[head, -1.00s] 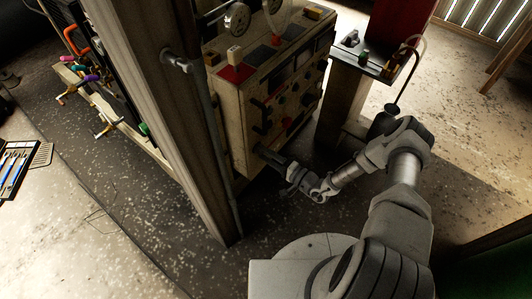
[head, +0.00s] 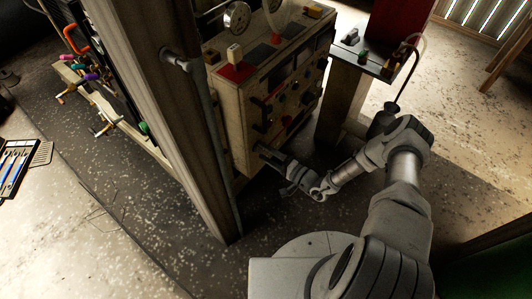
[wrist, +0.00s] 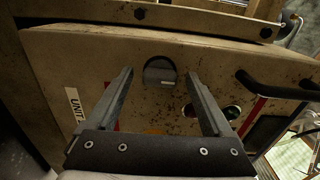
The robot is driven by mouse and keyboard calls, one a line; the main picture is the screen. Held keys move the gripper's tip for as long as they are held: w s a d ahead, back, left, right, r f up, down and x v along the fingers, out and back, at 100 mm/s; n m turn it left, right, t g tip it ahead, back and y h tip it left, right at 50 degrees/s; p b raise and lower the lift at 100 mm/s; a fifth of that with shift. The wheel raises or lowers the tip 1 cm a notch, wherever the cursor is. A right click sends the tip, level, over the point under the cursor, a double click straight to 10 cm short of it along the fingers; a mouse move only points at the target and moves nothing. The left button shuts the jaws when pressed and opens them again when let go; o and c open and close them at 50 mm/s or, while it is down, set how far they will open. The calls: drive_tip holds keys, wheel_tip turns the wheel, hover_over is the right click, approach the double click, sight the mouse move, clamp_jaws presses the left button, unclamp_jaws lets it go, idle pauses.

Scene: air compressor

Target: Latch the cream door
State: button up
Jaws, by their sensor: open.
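The cream door (wrist: 225,65) fills much of the wrist view, worn and spotted with rust. A round dark latch (wrist: 160,72) with a small pale bar sits near its upper middle. My gripper (wrist: 160,76) is open and empty, with one finger on each side of the latch in the picture. I cannot tell whether the fingers touch the door. In the head view, my gripper (head: 262,152) is at the low front of the cream cabinet (head: 237,124). The latch cannot be made out there.
A black handle (wrist: 272,86) is on the right of the door in the wrist view. In the head view, a wooden post (head: 165,110) with a grey pipe stands left of the cabinet. A stand with a dark top (head: 365,62) is to the right.

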drive_tip(key=p+v, duration=0.2)
drive_tip(key=v, duration=1.5)
drive_tip(key=shift+d, duration=0.2)
drive_tip(key=shift+s, duration=0.1)
wheel_tip(320, 180, up, 26)
drive_tip(key=n+g+h, duration=0.3)
drive_tip(key=n+g, duration=0.5)
drive_tip(key=g, duration=0.4)
drive_tip(key=s+r+t+h, duration=0.3)
drive_tip(key=s+r+h, duration=0.35)
drive_tip(key=r, duration=0.55)
drive_tip(key=s+r+t+h, duration=0.45)
drive_tip(key=s+r, duration=0.25)
drive_tip(key=r, duration=0.5)
wheel_tip(320, 180, up, 14)
drive_tip(key=p, duration=1.4)
drive_tip(key=shift+m+g, duration=0.3)
drive_tip(key=shift+g, duration=0.15)
